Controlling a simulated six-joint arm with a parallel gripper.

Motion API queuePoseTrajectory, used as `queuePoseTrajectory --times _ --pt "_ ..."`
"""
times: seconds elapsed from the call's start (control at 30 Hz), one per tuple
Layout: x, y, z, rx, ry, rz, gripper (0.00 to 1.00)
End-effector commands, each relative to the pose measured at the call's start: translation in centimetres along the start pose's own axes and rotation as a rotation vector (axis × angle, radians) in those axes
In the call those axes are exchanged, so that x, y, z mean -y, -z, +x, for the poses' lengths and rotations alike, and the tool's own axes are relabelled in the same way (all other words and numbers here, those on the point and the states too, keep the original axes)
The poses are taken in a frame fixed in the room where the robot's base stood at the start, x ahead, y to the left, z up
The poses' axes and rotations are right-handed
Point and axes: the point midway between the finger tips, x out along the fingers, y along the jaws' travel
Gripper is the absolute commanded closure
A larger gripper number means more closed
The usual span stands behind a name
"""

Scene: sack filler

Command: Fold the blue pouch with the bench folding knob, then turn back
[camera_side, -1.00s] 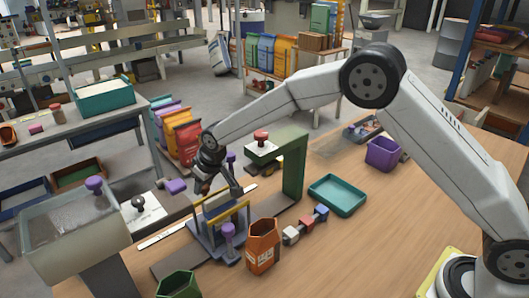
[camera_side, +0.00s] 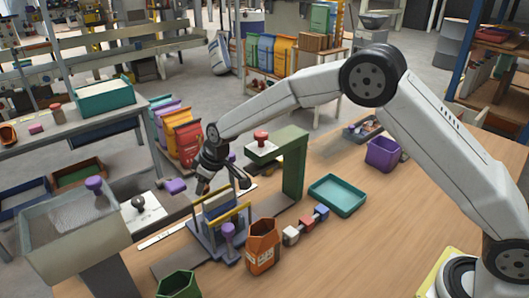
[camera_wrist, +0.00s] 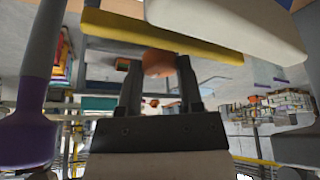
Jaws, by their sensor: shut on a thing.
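The blue pouch (camera_side: 217,204) stands in the bench folding fixture (camera_side: 207,240), between yellow bars, and is partly hidden by the bars and my gripper. My gripper (camera_side: 226,188) is over the fixture, just above the pouch in the side view. In the wrist view my gripper (camera_wrist: 160,78) has its two dark fingers closed in on a rounded orange-brown knob (camera_wrist: 158,62), with a yellow bar (camera_wrist: 165,38) right by it. The knob is hidden in the side view.
A purple knob (camera_side: 228,230) is on the fixture's front. An open orange pouch (camera_side: 263,246) and a green one (camera_side: 178,285) stand close by. A green press frame (camera_side: 294,170) with a red knob rises behind.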

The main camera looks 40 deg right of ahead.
Motion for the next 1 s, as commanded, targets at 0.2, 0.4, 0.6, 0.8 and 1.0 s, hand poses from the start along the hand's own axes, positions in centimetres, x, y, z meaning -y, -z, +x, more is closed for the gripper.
queuePoseTrajectory --times 0.2,0.4,0.6,0.8,1.0 --pt "-0.07 -0.02 0.00 0.001 0.033 -0.079 1.00" --pt "-0.07 0.00 -0.01 -0.001 0.047 -0.114 1.00" --pt "-0.06 0.01 0.00 -0.002 0.047 -0.114 1.00" --pt "-0.05 0.01 0.00 -0.002 0.047 -0.113 0.18" --pt "-0.04 0.00 0.00 -0.001 0.047 -0.113 0.18"
